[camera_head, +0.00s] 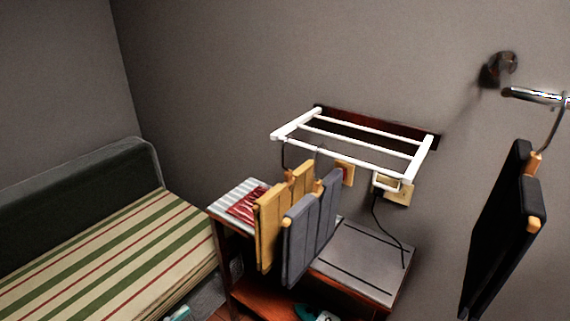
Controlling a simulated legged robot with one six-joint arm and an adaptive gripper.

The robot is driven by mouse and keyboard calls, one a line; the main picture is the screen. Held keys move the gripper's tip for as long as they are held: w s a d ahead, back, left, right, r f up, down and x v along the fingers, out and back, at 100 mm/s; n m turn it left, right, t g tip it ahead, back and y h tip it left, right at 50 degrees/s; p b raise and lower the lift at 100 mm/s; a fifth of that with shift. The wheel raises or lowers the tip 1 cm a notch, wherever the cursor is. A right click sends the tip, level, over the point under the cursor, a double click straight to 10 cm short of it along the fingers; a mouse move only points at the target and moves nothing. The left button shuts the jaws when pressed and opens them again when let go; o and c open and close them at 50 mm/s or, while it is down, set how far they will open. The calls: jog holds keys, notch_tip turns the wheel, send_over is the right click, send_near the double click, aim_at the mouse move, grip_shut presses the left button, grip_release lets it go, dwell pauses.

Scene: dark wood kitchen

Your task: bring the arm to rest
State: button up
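My gripper and arm do not show in the head view. I cannot tell from this view how the arm is posed or whether the gripper holds anything.
A white wall rack (355,152) holds a yellow hanging item (268,228) and a grey one (297,243) over a small side table (362,262). A black item (495,230) hangs from a metal bar (535,96) at right. A striped bench (110,250) stands left.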

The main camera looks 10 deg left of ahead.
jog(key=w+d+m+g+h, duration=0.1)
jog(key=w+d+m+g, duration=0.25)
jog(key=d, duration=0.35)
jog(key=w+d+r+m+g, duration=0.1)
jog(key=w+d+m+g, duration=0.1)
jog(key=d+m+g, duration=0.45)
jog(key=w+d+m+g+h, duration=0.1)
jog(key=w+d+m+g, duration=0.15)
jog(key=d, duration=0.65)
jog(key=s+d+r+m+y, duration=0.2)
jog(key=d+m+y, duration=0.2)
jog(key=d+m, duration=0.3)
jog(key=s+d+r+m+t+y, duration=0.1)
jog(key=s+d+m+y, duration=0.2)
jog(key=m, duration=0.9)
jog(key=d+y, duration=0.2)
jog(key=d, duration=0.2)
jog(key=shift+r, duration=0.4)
